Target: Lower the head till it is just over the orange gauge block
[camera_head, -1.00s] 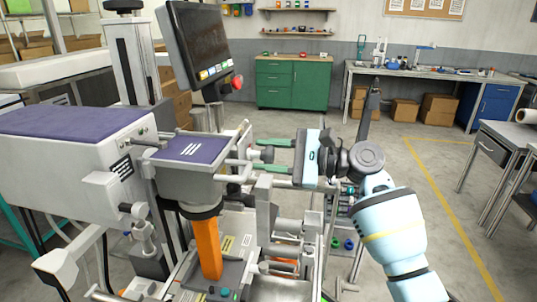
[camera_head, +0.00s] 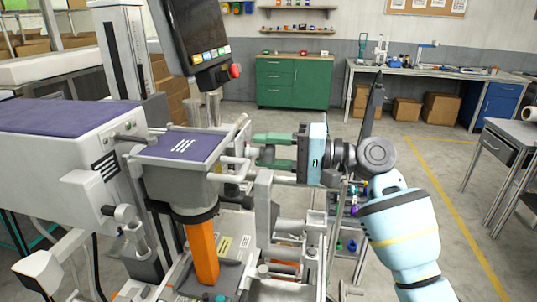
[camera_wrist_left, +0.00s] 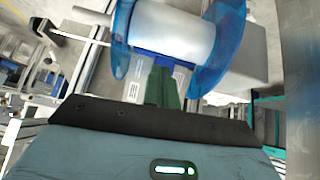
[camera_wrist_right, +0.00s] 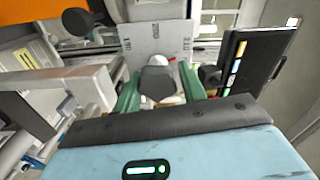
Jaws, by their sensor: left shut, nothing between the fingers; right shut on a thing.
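The machine's head (camera_head: 172,180) is a grey housing with a purple top and a dark collar below. The orange gauge block (camera_head: 203,255) stands upright on the machine's bed under that collar. The head hides the block's top, so I cannot tell the gap. My right gripper (camera_head: 260,151) is at the head's right side. In the right wrist view its green fingers (camera_wrist_right: 158,88) are on either side of a dark grey knob (camera_wrist_right: 157,82) and shut on it. My left gripper shows only in the left wrist view (camera_wrist_left: 163,85), shut and empty.
A blue-flanged reel (camera_wrist_left: 232,40) with a white core is close to the left gripper. A tilted screen with a red button (camera_head: 190,42) stands behind the head. Machine rods and brackets crowd the area below my right gripper. Open floor (camera_head: 460,230) lies to the right.

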